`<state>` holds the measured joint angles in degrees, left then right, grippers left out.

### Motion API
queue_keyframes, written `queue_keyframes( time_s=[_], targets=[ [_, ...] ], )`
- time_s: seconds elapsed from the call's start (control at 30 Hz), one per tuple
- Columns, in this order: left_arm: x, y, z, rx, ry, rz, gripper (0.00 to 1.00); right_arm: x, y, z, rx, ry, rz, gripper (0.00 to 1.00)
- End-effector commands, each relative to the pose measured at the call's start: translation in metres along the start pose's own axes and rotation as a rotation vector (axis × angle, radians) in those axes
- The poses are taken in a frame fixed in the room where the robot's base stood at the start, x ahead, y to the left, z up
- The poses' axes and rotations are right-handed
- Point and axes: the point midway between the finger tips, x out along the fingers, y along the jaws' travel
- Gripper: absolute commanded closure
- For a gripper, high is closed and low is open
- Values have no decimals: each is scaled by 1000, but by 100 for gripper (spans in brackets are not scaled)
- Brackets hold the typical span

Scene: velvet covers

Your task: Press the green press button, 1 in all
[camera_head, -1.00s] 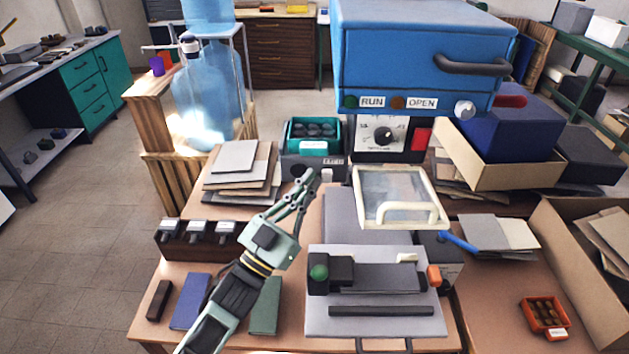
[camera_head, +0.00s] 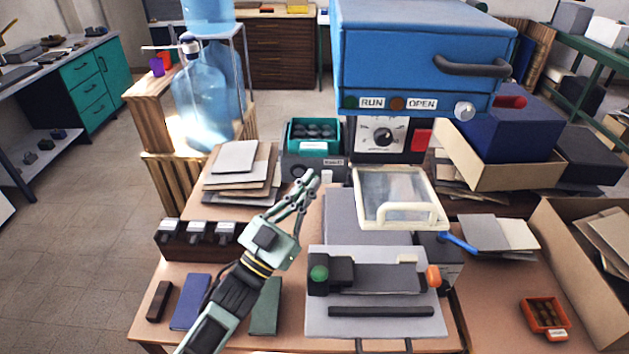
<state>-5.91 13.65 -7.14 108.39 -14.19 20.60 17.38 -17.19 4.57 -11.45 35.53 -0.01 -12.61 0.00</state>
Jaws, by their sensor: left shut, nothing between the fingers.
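The green press button (camera_head: 320,273) is a round knob at the left end of the dark bar on the grey press base (camera_head: 322,318). My left gripper (camera_head: 307,184) is shut and empty. In the picture it lies above and slightly left of the green button, apart from it, with its fingers pointing up towards the back of the table. My right gripper is not in view.
A blue press head (camera_head: 420,50) with RUN and OPEN labels overhangs the back. A clear guard with a cream handle (camera_head: 398,214) sits behind the base. An orange knob (camera_head: 433,276) is at the bar's right end. Notebooks (camera_head: 190,302) lie at left.

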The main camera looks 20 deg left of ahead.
Motion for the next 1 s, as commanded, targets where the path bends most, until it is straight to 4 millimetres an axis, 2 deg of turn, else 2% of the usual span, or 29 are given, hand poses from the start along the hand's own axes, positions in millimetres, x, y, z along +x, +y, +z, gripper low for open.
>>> queue_keyframes(
  time_s=[0.2,0.6,1.0],
  targets=[
    [-9,6,-6,-1,-2,-1,100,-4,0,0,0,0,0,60],
    [-11,8,-8,-1,-1,0,100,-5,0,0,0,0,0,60],
    [-38,28,-27,-3,-3,-1,100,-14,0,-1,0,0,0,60]
  ],
)
